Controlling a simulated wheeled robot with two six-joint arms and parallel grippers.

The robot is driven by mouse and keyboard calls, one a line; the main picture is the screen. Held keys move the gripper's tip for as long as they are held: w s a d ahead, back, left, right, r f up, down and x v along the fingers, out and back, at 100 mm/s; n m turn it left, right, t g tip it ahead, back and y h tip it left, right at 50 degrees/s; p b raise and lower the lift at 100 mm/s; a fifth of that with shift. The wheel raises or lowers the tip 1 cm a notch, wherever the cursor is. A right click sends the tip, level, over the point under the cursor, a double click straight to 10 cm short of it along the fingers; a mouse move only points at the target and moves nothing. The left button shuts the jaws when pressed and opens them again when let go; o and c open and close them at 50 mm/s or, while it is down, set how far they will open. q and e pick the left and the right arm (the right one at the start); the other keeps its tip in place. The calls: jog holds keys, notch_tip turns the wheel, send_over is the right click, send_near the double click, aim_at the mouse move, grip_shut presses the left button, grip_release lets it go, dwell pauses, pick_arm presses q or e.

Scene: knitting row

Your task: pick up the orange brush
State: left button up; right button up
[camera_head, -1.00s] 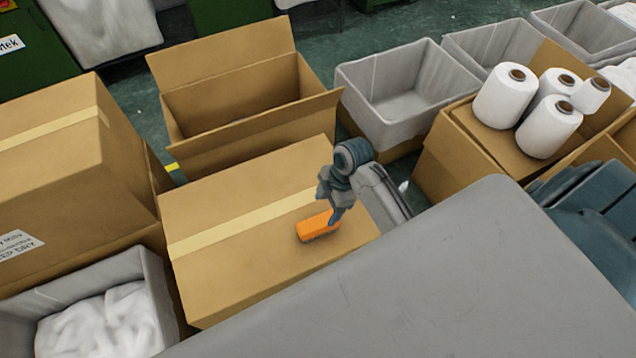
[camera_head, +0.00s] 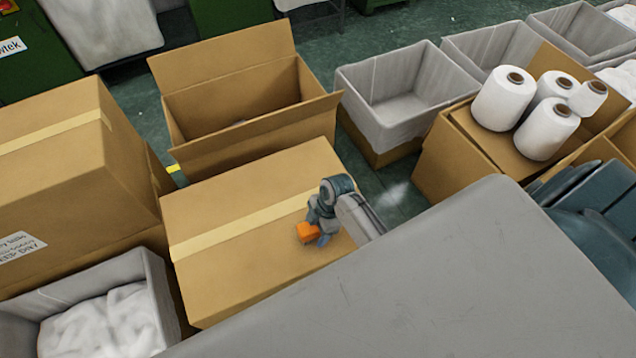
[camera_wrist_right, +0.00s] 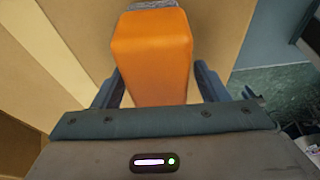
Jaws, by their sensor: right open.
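The orange brush (camera_head: 306,232) lies on top of a closed cardboard box (camera_head: 215,280), partly hidden by my right gripper in the head view. My right gripper (camera_head: 322,238) is low over the box, at the brush. In the right wrist view the orange brush (camera_wrist_right: 151,58) lies between the two open fingers (camera_wrist_right: 152,88), with a finger on each side. A grey strip shows at its far end. I cannot tell whether the fingers touch it. My left gripper is not in view.
An open, empty-looking cardboard box (camera_head: 235,95) stands behind the closed one. A taller closed box (camera_head: 60,180) is at left. A grey bin (camera_head: 150,270) with white material is at front left. White yarn cones (camera_head: 545,130) stand on a box at right.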

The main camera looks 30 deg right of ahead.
jog(key=shift+f, duration=0.25)
dwell(0.5)
jog(key=shift+c, duration=0.5)
jog(key=c, duration=1)
